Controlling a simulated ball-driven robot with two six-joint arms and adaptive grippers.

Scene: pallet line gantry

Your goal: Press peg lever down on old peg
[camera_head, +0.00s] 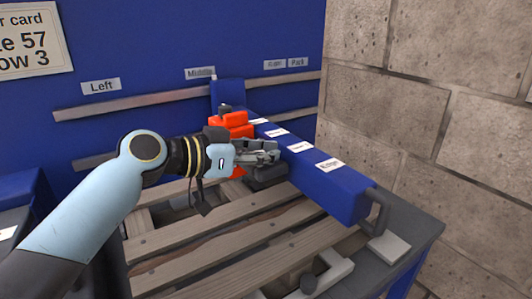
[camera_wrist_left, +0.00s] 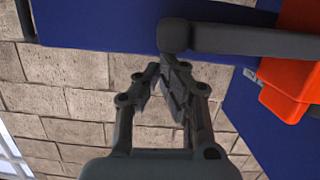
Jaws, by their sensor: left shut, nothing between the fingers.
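An orange-red block (camera_head: 232,122), which looks like the peg body, sits against the left side of the blue beam (camera_head: 335,187). In the left wrist view the orange-red block (camera_wrist_left: 292,80) is at the right. A dark lever bar (camera_wrist_left: 250,40) with a round end runs left from it. My left gripper (camera_head: 272,153) is shut and empty, in front of the block and beside the beam. In the wrist view its fingertips (camera_wrist_left: 163,68) are close to the lever's round end; I cannot tell whether they touch. The gripper hides part of the block in the head view. My right gripper is not in view.
Wooden slats (camera_head: 210,240) lie below the arm. A stone wall (camera_head: 440,120) stands right; a blue panel (camera_head: 170,40) is behind.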

